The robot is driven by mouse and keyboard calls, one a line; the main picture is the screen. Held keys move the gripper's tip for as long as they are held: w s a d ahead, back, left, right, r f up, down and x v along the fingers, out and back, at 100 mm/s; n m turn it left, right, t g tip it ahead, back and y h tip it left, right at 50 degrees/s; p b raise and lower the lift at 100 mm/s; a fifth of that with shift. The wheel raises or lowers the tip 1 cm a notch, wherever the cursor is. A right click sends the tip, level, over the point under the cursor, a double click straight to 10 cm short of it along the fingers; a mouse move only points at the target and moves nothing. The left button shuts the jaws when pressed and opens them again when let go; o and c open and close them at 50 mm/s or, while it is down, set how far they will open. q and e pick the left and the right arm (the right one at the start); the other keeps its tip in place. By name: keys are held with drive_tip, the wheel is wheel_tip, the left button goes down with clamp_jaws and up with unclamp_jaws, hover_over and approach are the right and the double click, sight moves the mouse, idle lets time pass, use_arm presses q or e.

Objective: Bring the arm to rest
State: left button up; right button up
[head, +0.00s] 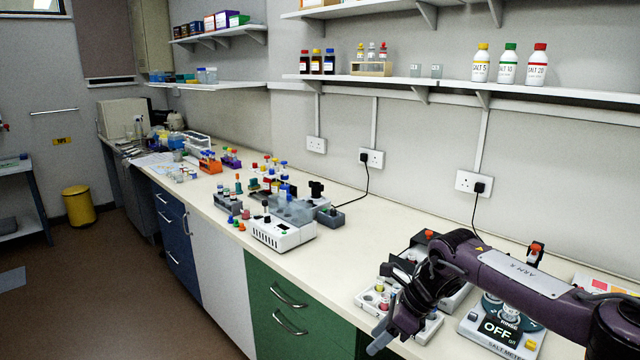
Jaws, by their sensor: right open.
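My right arm reaches in from the right edge over the bench (355,240). My right gripper (380,340) hangs low near the bench's front edge, in front of a white tray (428,328) with small vials in it. The gripper is open, and I see nothing held in it. The arm hides part of the tray and of the salt meter (482,338), whose display reads OFF. My left gripper is not in view.
A white device (283,235) with several vials stands mid-bench. Orange racks (210,164) stand farther back. Shelves above hold salt bottles (508,64). The bench between the white device and the tray is clear. A yellow bin (78,205) stands on the floor.

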drive_tip(key=s+a+f+m+t+y, duration=0.25)
drive_tip(key=a+f+m, duration=0.75)
drive_tip(key=f, duration=0.5)
drive_tip(key=s+d+f+m+t, duration=0.15)
drive_tip(key=s+f+m, duration=0.25)
drive_tip(key=f+m, duration=0.45)
drive_tip(key=s+f+m+t, duration=0.2)
drive_tip(key=s+f+m, duration=0.1)
drive_tip(key=f+m, duration=0.5)
drive_tip(key=s+d+f+m+h, duration=0.2)
drive_tip(key=s+d+f+m, duration=0.15)
drive_tip(key=s+f, duration=0.25)
drive_tip(key=s+d+f+m+g+h, duration=0.1)
drive_tip(key=s+d+f+m+h, duration=0.15)
drive_tip(key=s+f+m, duration=0.35)
drive_tip(key=s+d+f+m+h, duration=0.1)
drive_tip(key=s+d+f+m, duration=0.1)
drive_tip(key=s+d+f, duration=0.4)
drive_tip(key=s+d+f+m+g+h, duration=0.1)
drive_tip(key=s+d+m, duration=0.1)
drive_tip(key=s, duration=0.6)
drive_tip(key=s+d+f+m+g+h, duration=0.1)
drive_tip(key=s+m, duration=0.3)
drive_tip(key=s, duration=0.5)
drive_tip(key=s+d+f+m+g+h, duration=0.1)
drive_tip(key=s+d+f+m+g, duration=0.1)
drive_tip(key=s, duration=0.6)
drive_tip(key=shift+s+d+f+m+h, duration=0.4)
drive_tip(key=shift+d+f+m, duration=0.3)
drive_tip(key=shift+d, duration=0.25)
